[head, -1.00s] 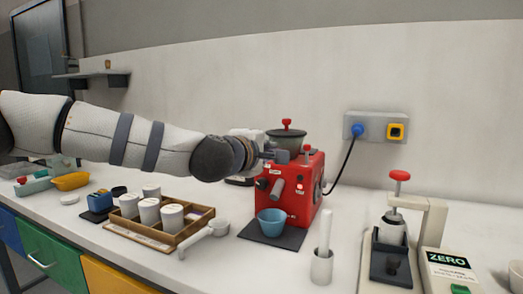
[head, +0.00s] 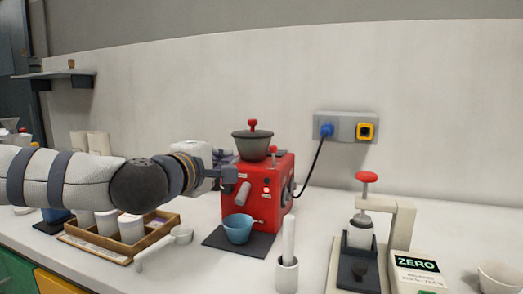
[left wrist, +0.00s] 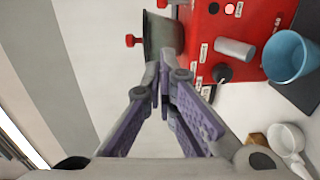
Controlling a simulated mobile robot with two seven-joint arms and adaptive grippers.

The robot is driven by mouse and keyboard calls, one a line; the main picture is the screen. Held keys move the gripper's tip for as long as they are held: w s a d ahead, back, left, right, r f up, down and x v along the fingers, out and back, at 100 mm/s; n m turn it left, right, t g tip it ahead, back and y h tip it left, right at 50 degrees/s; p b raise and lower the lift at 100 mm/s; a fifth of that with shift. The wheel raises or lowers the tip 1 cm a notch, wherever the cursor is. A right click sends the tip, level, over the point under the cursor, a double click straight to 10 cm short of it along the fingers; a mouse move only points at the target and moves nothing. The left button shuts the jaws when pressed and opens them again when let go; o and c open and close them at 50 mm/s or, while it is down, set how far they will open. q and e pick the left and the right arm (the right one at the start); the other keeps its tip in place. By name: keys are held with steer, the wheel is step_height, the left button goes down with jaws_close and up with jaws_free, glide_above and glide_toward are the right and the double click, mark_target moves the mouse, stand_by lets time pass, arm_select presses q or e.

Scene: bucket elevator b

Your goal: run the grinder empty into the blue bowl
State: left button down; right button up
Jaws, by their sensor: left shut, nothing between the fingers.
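The red grinder (head: 278,208) stands on the counter, with a lidded grey hopper (head: 252,147) on top. Its labelled front, with a grey spout (left wrist: 235,48), a black knob (left wrist: 222,73) and a red light (left wrist: 229,9), shows in the left wrist view. The blue bowl (head: 238,230) sits on a dark mat below the spout; its inside looks empty in the left wrist view (left wrist: 287,58). My left gripper (head: 228,180) is shut and empty at the left of the grinder's front. The wrist view shows its fingertips (left wrist: 164,88) together, near the hopper's side. My right gripper is out of view.
A wooden tray (head: 165,236) with white cups and a white handled scoop (head: 181,235) are at left. A white holder (head: 287,274) stands in front of the grinder. A press (head: 361,240) and a ZERO scale (head: 416,264) are at right. A cord runs to the wall socket (head: 347,124).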

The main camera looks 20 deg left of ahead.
mark_target(273, 157)
arm_select(q)
steer(key=w, duration=0.4)
steer(key=w+d+b, duration=0.1)
steer(key=w, duration=0.2)
steer(key=w+d+f+b, duration=0.1)
steer(key=w, duration=0.3)
steer(key=shift+w, duration=0.3)
steer(key=shift+w+d+r, duration=0.15)
steer(key=shift+w+d, duration=0.25)
steer(key=shift+d, duration=0.1)
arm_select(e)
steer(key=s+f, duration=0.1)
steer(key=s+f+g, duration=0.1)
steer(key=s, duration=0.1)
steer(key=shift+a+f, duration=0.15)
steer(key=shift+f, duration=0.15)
